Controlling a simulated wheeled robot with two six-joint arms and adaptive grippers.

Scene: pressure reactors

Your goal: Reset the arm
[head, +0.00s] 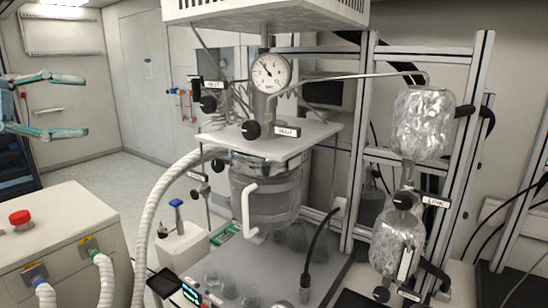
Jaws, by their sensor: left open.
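My left gripper (68,106) shows at the far left edge of the head view. Its two teal-and-grey fingers are spread wide apart, with nothing between them. It is raised in the air, left of the reactor and apart from everything. Most of the left arm is outside the picture. My right gripper is not in the picture.
A pressure reactor (268,190) with a round gauge (270,72) and black knobs stands in the middle. Foil-wrapped vessels (421,122) hang on a metal frame at the right. A white cabinet (65,235) with a red button (20,218) and hoses stands at lower left.

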